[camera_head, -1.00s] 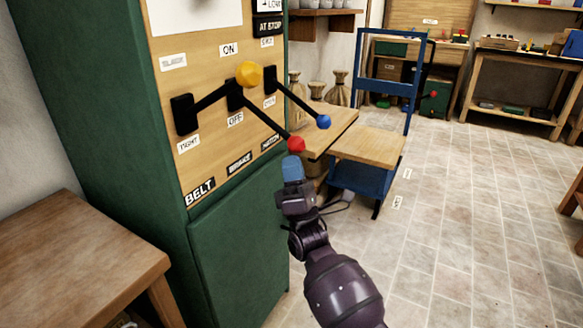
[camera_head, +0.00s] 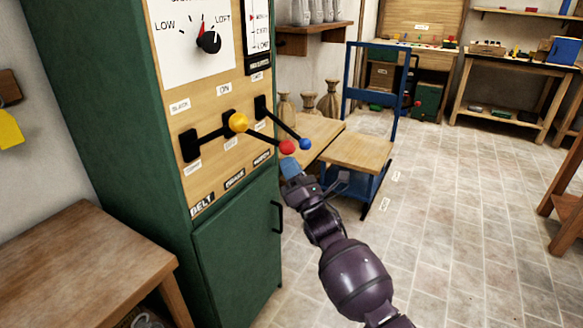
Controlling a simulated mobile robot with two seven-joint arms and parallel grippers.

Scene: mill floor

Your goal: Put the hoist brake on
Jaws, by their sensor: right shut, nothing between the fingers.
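The middle lever, above the BRAKE label (camera_head: 235,179), has a red knob (camera_head: 287,147). Its black arm slants down and to the right from its pivot, between ON above and a partly hidden label below. My right gripper (camera_head: 289,168) is shut and empty, its blue-grey fingertips just under the red knob. They touch it or nearly do; I cannot tell which. My left gripper is out of view.
The left lever has a yellow knob (camera_head: 238,122) and points up; it overlaps the brake pivot in view. The right lever's blue knob (camera_head: 306,144) hangs close to the red one. A wooden table (camera_head: 80,265) stands left, a blue cart (camera_head: 361,152) behind.

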